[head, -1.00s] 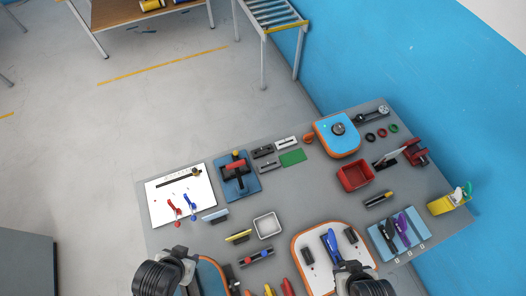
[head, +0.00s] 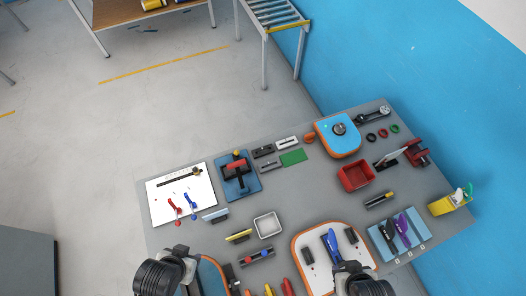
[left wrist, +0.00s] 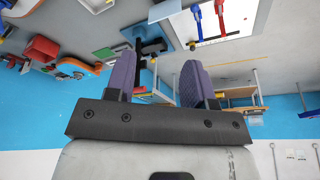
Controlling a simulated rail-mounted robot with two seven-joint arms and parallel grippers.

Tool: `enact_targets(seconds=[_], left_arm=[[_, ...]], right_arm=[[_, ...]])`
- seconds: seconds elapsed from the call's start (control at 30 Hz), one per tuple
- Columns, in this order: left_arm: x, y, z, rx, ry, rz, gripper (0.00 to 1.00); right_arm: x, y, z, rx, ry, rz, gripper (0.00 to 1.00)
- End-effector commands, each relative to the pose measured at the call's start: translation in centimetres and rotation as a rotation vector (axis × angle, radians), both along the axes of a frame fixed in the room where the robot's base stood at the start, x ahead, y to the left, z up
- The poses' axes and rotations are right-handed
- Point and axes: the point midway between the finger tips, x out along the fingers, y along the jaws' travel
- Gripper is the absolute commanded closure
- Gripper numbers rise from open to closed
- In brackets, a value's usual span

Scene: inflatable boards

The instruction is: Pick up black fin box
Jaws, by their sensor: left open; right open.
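Small slotted fin boxes lie in a group near the back middle of the grey table: a black one (head: 263,151), a grey one (head: 268,165) and a light one (head: 287,142). My left gripper (head: 190,262) is over the table's front left, well apart from them. In the left wrist view its two purple-grey fingers (left wrist: 160,78) are spread with nothing between them. My right gripper (head: 346,268) is at the front, over the white board with the orange edge (head: 307,276). It is open; its fingertips are small in view.
A green pad (head: 293,158) lies beside the fin boxes, and a blue stand with a red clamp (head: 238,188) is left of them. A red bin (head: 355,176), a white tray (head: 267,225) and a blue pump unit (head: 338,140) are also on the table. A blue wall borders the right.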

Motion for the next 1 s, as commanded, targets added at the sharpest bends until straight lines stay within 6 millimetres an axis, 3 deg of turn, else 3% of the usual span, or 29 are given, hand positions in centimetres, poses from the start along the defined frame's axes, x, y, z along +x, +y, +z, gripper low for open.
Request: enact_targets(seconds=[0.27,0.57,0.67,0.83,1.0], left_arm=[[0.0,0.2,0.0,0.005,0.0,-0.004,0.24],[0.7,0.3,-0.2,0.01,-0.017,-0.007,0.23],[3.1,0.3,-0.2,0.01,-0.076,-0.006,0.23],[10.4,1.5,1.1,0.065,-0.275,-0.041,0.23],[17.3,1.1,3.6,0.157,-0.475,-0.157,0.23]], right_arm=[[0.0,-0.2,0.0,-0.008,0.0,0.006,0.57],[0.0,-0.2,-0.5,-0.007,0.0,0.005,0.57],[0.0,-0.2,-1.7,-0.005,0.0,0.004,0.57],[-0.1,-0.1,-5.4,-0.003,0.001,0.001,0.57],[0.0,0.0,-9.2,0.0,0.001,0.0,0.57]])
